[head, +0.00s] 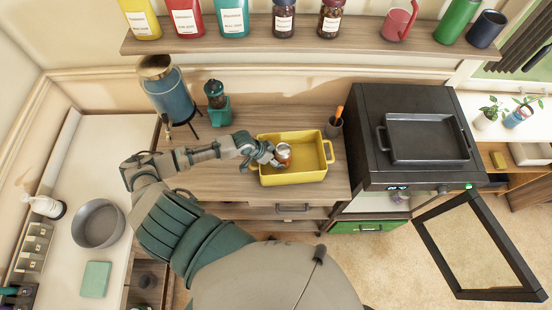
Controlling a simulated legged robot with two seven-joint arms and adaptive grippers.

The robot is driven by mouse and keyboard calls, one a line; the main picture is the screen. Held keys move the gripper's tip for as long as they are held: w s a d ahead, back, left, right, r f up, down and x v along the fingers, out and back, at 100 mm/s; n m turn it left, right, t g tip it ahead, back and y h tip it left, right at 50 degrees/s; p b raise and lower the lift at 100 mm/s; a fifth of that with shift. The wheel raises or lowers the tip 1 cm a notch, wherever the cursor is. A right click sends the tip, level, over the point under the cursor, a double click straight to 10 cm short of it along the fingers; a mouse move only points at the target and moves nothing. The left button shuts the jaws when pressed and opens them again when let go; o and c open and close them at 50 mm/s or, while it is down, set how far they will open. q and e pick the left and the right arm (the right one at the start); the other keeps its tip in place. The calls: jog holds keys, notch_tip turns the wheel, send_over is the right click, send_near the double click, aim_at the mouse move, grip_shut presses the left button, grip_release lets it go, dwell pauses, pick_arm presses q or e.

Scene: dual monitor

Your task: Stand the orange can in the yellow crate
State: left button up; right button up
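The yellow crate (308,176) is a shallow open tray with end handles on the wooden counter. The small orange can (285,155), with a pale top, shows inside the crate's outline, left of its middle. It looks roughly upright; I cannot tell whether its base touches the crate floor. My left gripper (275,157) reaches in from the left over the crate's left end, its fingers closed around the can's left side. The fingers hide part of the can. My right gripper is not in view.
A dark cup with an orange-handled tool (334,126) stands just right of the crate. A black oven (375,110) with its door (425,230) open is farther right. A blue dispenser (168,95) and a teal grinder (217,108) stand behind my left arm. A shelf (300,43) runs above.

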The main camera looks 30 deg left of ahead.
pick_arm(q)
jog(key=o, duration=0.4)
jog(key=shift+d, duration=0.1)
jog(key=shift+d+r, duration=0.1)
jog(key=shift+d, duration=0.4)
jog(key=v, duration=1.2)
jog(key=shift+w+a, duration=0.1)
jog(key=shift+a, duration=0.2)
